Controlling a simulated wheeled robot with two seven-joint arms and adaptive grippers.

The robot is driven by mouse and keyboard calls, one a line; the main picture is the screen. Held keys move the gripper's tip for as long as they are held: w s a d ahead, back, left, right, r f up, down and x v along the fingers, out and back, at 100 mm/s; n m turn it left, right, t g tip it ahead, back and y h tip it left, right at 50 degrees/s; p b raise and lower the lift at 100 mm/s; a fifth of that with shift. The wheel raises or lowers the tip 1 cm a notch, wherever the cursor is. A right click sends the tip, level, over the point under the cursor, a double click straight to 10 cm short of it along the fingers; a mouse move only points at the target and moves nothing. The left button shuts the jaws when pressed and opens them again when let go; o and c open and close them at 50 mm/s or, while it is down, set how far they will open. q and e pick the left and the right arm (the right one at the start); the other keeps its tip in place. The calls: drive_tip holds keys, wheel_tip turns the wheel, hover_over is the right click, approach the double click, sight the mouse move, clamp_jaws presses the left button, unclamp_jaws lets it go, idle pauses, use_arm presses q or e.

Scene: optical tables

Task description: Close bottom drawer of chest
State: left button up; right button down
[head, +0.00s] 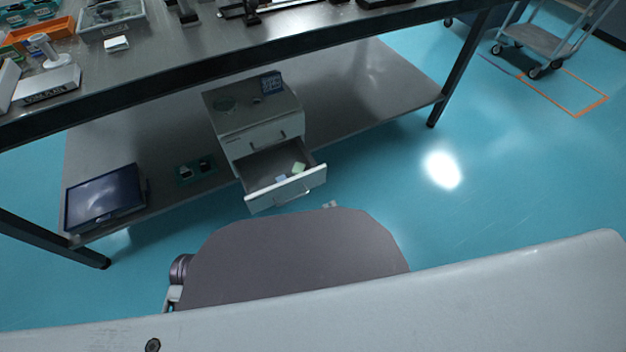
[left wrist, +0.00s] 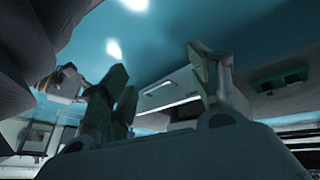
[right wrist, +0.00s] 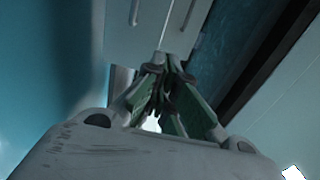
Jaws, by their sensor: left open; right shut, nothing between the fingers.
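The chest (head: 225,118) is a small light-grey drawer unit on the table's lower shelf. Its bottom drawer (head: 288,191) is pulled out, with a few small pale items inside; the drawer above it looks shut. In the right wrist view, a pale front with a handle (right wrist: 135,12) shows beyond my right gripper (right wrist: 166,85). That gripper is shut and empty, its fingertips close to the front; contact is unclear. Only a small tip of it shows in the head view (head: 331,205). My left gripper (left wrist: 158,85) is open and empty, with the chest (left wrist: 170,88) visible beyond its fingers.
A dark flat monitor (head: 105,197) and a small green item (head: 195,169) lie on the lower shelf (head: 345,115), left of the chest. A table leg (head: 455,75) stands to the right. The blue floor is clear on the right, with a cart (head: 545,42) farther back.

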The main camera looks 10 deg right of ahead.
idle(0.4)
drive_tip(key=b, duration=0.4)
approach(309, 174)
drive_tip(key=w, duration=0.3)
use_arm(q)
wheel_tip(309, 174, down, 8)
drive_tip(key=d+t+h+b, duration=0.1)
drive_tip(key=shift+w+d+f+n+b, duration=0.25)
drive_tip(key=shift+w+d+n+b, duration=0.05)
drive_tip(key=shift+n, duration=0.1)
use_arm(e)
drive_tip(key=shift+a+x, duration=0.2)
drive_tip(key=shift+x, duration=0.85)
drive_tip(key=shift+a+x, duration=0.15)
drive_tip(key=shift+x, duration=0.85)
drive_tip(key=shift+s, duration=0.1)
